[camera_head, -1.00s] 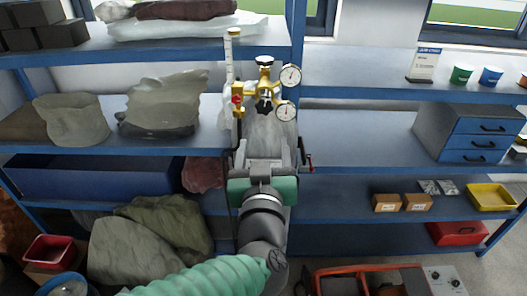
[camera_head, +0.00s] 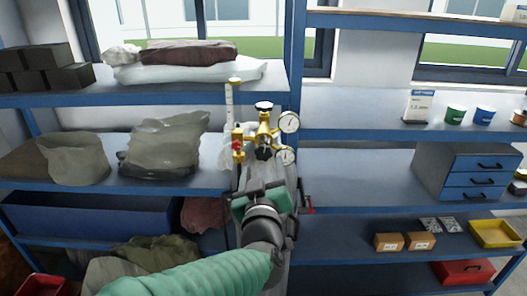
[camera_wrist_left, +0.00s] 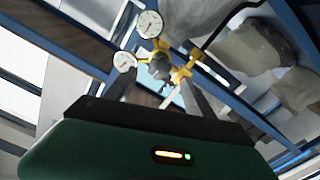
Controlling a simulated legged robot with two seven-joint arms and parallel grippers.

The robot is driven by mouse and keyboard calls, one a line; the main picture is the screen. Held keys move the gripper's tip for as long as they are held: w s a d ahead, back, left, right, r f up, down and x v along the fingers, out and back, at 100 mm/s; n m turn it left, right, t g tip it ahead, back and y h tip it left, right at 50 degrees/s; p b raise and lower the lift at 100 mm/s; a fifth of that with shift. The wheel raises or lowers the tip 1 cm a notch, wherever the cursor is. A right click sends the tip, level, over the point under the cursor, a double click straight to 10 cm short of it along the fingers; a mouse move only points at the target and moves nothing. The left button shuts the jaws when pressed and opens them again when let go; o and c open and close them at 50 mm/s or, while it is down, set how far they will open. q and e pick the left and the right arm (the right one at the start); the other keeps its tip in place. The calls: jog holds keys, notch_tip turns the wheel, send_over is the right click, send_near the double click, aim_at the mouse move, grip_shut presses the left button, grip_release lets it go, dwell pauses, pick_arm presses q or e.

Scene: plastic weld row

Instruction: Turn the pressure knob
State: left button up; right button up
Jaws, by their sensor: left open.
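A brass regulator (camera_head: 265,132) with two round white gauges stands at the centre of the head view. It has a black knob (camera_head: 264,153) low on its front and another black knob (camera_head: 264,106) on top. I cannot tell for certain which is the pressure knob. My left gripper (camera_head: 264,178) is open, just below and in front of the lower knob. In the left wrist view the dark fingers (camera_wrist_left: 157,90) point at the regulator (camera_wrist_left: 180,72), and the black front knob (camera_wrist_left: 160,67) shows between and beyond their tips. Contact is not visible. My right gripper is not in view.
A clear flowmeter tube (camera_head: 233,105) with a red knob (camera_head: 237,146) is left of the regulator. Blue shelves (camera_head: 355,185) stand behind, with wrapped bags (camera_head: 165,145) at left and a drawer unit (camera_head: 478,172) at right.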

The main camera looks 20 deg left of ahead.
aim_at(264, 154)
pick_arm(q)
jog(key=p+x, duration=0.1)
jog(key=x, duration=0.6)
jog(key=shift+w+a, duration=0.15)
jog(key=shift+w, duration=0.25)
jog(key=c, duration=1.4)
jog(key=shift+o, duration=0.2)
jog(key=m+p, duration=0.2)
jog(key=m, duration=0.1)
jog(key=m+p, duration=0.1)
jog(key=p, duration=0.1)
jog(key=shift+r, duration=0.25)
jog(key=shift+f+m, duration=0.2)
jog(key=shift+m, duration=0.6)
jog(key=o, duration=1.4)
jog(key=shift+c, duration=0.2)
